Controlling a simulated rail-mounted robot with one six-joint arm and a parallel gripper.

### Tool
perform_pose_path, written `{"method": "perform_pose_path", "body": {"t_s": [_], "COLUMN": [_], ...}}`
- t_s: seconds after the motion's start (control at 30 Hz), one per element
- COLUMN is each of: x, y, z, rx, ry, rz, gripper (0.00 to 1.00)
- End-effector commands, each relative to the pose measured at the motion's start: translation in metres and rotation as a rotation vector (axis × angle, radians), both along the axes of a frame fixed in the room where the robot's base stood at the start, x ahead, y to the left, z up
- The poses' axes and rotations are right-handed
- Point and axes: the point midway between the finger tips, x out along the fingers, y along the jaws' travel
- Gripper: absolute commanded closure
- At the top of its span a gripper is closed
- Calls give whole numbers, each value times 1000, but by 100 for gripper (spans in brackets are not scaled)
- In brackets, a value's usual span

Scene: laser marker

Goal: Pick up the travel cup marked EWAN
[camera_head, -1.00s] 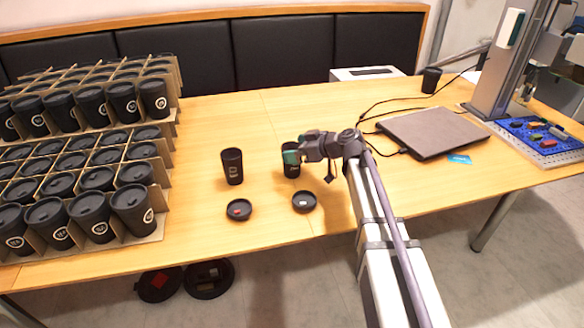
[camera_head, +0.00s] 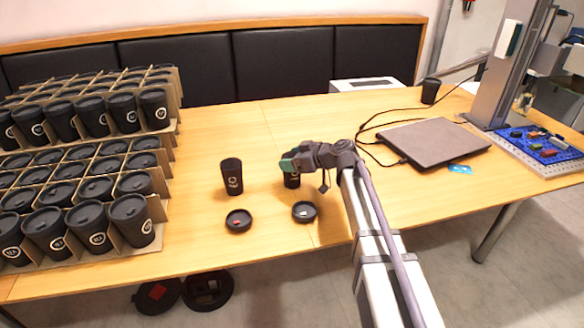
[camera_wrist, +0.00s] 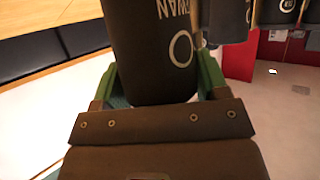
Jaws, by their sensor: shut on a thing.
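The travel cup marked EWAN is the black cup in my gripper (camera_head: 290,166). In the wrist view the black cup (camera_wrist: 145,50) fills the space between the green fingers (camera_wrist: 158,85), with the letters "WAN" and a pale ring upside down on its side. In the head view the lower part of this cup (camera_head: 292,182) shows under my gripper, at or close to the tabletop; whether it touches is unclear. Its top is hidden by my gripper. My gripper is shut on the cup.
Another black cup (camera_head: 232,177) stands to the left. Two black lids, the left (camera_head: 238,220) and right (camera_head: 304,212), lie in front. Divided boxes of black cups (camera_head: 100,150) fill the table's left. A laptop (camera_head: 430,142) and cables lie to the right.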

Motion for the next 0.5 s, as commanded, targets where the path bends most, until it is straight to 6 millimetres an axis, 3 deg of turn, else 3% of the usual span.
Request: {"method": "perform_pose_path", "body": {"t_s": [0.17, 0.4, 0.5], "x": [0, 0, 0], "y": [0, 0, 0], "z": [28, 88, 101], "rx": [0, 0, 0], "ry": [0, 0, 0], "rz": [0, 0, 0], "gripper": [42, 42, 42]}}
